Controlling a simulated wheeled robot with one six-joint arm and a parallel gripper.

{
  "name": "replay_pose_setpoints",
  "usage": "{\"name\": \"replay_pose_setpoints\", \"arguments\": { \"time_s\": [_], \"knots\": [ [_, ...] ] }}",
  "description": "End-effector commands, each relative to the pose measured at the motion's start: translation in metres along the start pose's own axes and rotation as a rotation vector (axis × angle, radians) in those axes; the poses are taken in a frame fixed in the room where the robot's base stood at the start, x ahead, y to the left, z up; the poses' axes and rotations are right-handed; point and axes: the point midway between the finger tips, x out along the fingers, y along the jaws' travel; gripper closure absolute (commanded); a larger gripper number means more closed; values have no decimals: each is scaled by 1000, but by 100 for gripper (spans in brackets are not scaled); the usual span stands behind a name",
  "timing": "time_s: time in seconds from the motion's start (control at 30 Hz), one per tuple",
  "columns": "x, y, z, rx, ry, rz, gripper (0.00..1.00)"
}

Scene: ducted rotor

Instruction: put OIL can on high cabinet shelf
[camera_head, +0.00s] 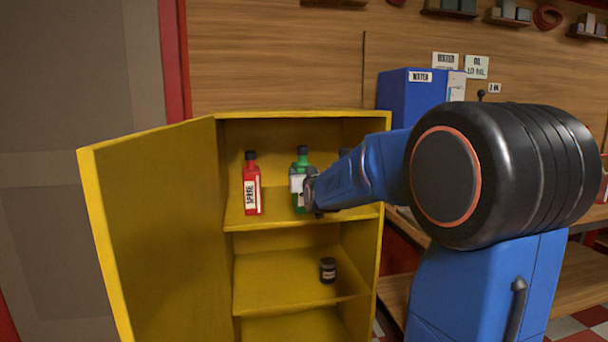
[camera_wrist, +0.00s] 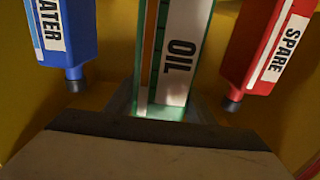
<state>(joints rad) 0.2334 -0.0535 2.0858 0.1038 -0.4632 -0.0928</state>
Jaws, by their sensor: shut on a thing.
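The green OIL can (camera_head: 299,178) is upright inside the open yellow cabinet (camera_head: 160,230), over its upper shelf (camera_head: 262,222). Its white label reading OIL (camera_wrist: 182,50) shows large in the wrist view, where things appear upside down. My gripper (camera_head: 309,190) is shut on the OIL can, reaching in from the right.
A red SPARE bottle (camera_head: 252,185) stands left of the OIL can. A blue WATER bottle (camera_wrist: 65,35) is on its other side, mostly hidden by my arm in the head view. A small dark jar (camera_head: 327,270) sits on the shelf below. The cabinet door is open at left.

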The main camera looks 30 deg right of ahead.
Motion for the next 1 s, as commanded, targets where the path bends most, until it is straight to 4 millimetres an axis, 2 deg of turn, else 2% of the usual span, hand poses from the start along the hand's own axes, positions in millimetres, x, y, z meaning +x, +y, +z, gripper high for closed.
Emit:
{"name": "replay_pose_setpoints", "arguments": {
  "time_s": [1.0],
  "knots": [
    [74,0,8,0,3,0,100]
  ]
}}
